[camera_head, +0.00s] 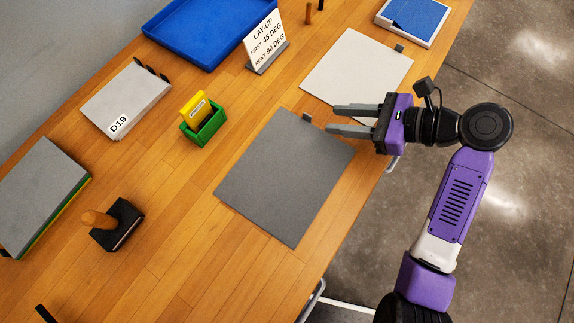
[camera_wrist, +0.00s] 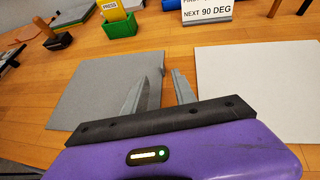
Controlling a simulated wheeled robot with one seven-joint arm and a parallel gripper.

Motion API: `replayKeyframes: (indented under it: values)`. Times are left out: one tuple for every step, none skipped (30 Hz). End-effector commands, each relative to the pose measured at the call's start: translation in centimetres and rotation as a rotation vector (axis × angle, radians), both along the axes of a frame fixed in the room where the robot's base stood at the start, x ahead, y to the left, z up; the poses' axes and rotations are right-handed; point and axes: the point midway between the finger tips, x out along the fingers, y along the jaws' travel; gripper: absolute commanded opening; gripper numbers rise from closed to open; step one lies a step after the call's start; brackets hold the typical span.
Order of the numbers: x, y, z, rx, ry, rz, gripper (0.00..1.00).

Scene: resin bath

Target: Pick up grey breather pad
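A flat dark grey square sheet, which looks like the grey breather pad (camera_head: 280,180), lies on the wooden table with a small dark tab at its far corner. It also shows at the left in the wrist view (camera_wrist: 85,85). My gripper (camera_head: 332,118) is open, with nothing between its fingers. Its fingers reach over the table near the pad's far right corner and the gap beside the white sheet. In the wrist view the gripper (camera_wrist: 169,70) points forward, with its left finger overlapping the pad's right edge. I cannot tell its exact height above the table.
A white sheet (camera_head: 345,70) lies beyond the pad. A green box (camera_head: 204,130) with a yellow card, a lay-up sign (camera_head: 265,40), a D19 block (camera_head: 125,97), a grey stack (camera_head: 40,190), a wood-handled tool (camera_head: 120,228) and a blue tray (camera_head: 165,33) stand around.

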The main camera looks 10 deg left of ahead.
Motion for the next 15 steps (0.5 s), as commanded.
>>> replayKeyframes:
  values:
    - [0.0,0.5,-0.3,0.000,0.000,0.001,0.33]
    - [0.1,0.8,-0.5,-0.001,0.001,0.001,0.33]
    - [0.2,1.1,-0.7,-0.001,0.001,0.001,0.33]
    - [0.2,1.3,-0.8,-0.001,0.000,0.000,0.33]
    - [0.3,1.6,-0.9,-0.001,-0.001,0.000,0.33]
    - [0.4,2.0,-1.1,-0.001,-0.001,0.000,0.33]
    - [0.5,2.4,-1.3,-0.002,0.000,0.001,0.33]
    - [0.7,2.8,-1.5,-0.001,0.000,0.001,0.33]
    - [0.8,3.4,-1.7,-0.001,0.000,0.002,0.33]
    - [0.9,3.8,-1.9,-0.001,-0.001,0.002,0.33]
    - [1.0,4.1,-2.2,-0.001,-0.001,0.000,0.33]
    - [1.1,4.5,-2.4,-0.002,-0.001,0.000,0.33]
    - [1.1,4.8,-2.6,-0.001,-0.002,-0.001,0.33]
    - [1.2,5.0,-2.7,-0.002,-0.002,-0.001,0.33]
    - [1.2,5.3,-2.8,-0.002,-0.002,-0.001,0.33]
